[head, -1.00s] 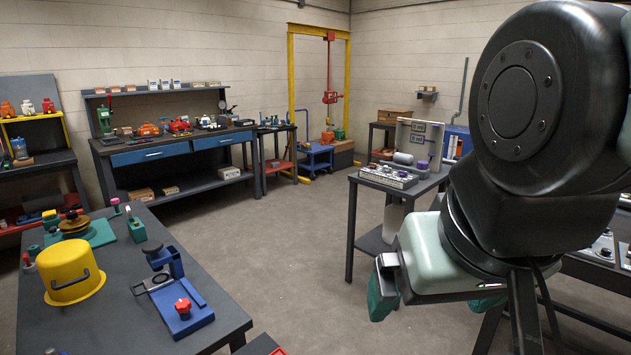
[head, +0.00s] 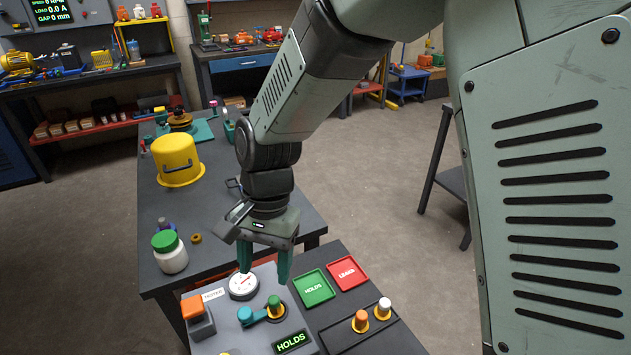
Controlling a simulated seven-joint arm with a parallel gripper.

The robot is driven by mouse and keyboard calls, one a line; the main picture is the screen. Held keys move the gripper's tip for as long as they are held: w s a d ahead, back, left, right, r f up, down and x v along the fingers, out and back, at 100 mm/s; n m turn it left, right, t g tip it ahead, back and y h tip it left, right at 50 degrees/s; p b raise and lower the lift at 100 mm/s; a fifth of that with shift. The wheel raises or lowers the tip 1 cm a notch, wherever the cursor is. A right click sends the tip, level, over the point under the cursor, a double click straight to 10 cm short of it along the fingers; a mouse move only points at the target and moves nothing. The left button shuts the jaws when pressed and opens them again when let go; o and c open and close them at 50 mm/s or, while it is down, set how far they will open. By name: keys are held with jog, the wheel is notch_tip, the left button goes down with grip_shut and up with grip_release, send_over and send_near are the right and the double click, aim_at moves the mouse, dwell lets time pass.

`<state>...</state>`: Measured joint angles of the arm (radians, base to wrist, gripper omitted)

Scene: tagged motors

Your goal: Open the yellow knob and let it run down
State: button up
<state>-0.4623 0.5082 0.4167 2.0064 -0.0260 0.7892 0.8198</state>
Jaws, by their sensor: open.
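My gripper (head: 264,272) points down over the grey tester (head: 240,338), its two teal fingers apart with nothing seen between them. The fingers are near the round white gauge (head: 243,285); whether they touch anything I cannot tell. A yellow piece (head: 223,351) at the bottom edge, mostly cut off, may be the yellow knob. A brass fitting with a green top (head: 275,307) stands on the tester beside a teal part (head: 247,316). The tester's display (head: 291,342) reads HOLDS. An orange-topped block (head: 196,310) is at its left.
A green HOLDS pad (head: 313,288) and a red LEAKS pad (head: 348,273) lie to the right. Below them a tray (head: 343,346) holds an orange-capped fitting (head: 361,320) and a white-capped one (head: 383,308).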

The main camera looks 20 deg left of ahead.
jog(key=g, duration=0.2)
send_near(224, 354)
jog(key=shift+m, duration=0.3)
jog(key=x, duration=0.6)
jog(key=s+x, duration=0.1)
jog(key=x, duration=0.2)
jog(key=shift+d+r, duration=0.25)
jog(key=shift+d, duration=0.05)
jog(key=shift+w, duration=0.1)
jog(key=c, duration=1)
